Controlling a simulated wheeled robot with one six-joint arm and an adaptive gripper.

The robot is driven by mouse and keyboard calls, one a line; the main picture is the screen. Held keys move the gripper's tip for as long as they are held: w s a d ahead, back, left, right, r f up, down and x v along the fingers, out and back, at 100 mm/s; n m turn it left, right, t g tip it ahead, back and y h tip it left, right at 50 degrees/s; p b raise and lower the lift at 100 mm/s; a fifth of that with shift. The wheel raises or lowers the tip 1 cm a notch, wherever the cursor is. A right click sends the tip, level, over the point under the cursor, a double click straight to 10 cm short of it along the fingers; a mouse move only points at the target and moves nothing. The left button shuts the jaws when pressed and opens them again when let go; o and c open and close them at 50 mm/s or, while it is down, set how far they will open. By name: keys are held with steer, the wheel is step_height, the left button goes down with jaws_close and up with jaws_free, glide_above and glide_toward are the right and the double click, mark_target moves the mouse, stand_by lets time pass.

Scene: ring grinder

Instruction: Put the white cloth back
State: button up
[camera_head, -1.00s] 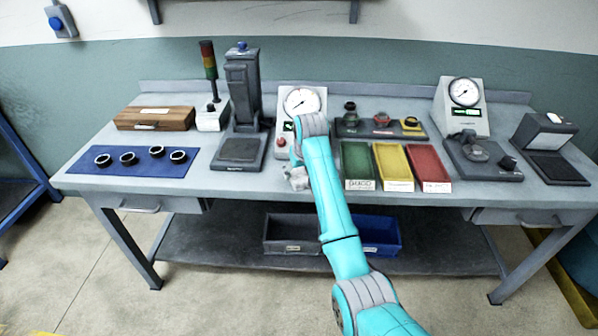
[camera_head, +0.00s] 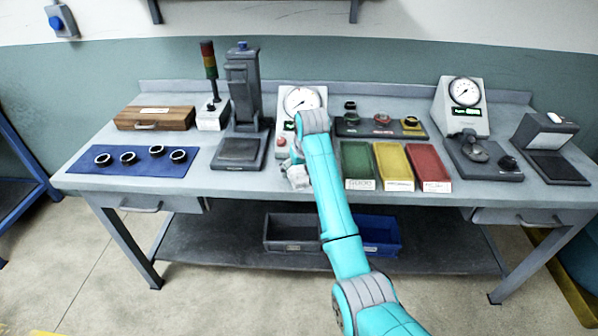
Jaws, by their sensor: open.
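I cannot make out a white cloth with certainty. A pale lump (camera_head: 298,176) shows at the bench's front edge, just left of my arm. It looks like part of my wrist, but it is too small to tell. My arm reaches up over the middle of the bench, bends at the elbow and comes down behind itself.
The bench (camera_head: 220,188) holds a blue mat (camera_head: 110,168) with several rings, a wooden box (camera_head: 155,118), a press (camera_head: 243,110), dial gauges (camera_head: 464,92), and green (camera_head: 357,165), yellow (camera_head: 393,165) and red (camera_head: 428,165) trays. Bins (camera_head: 290,232) stand on the shelf below.

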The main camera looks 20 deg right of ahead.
steer(key=v, duration=1.1)
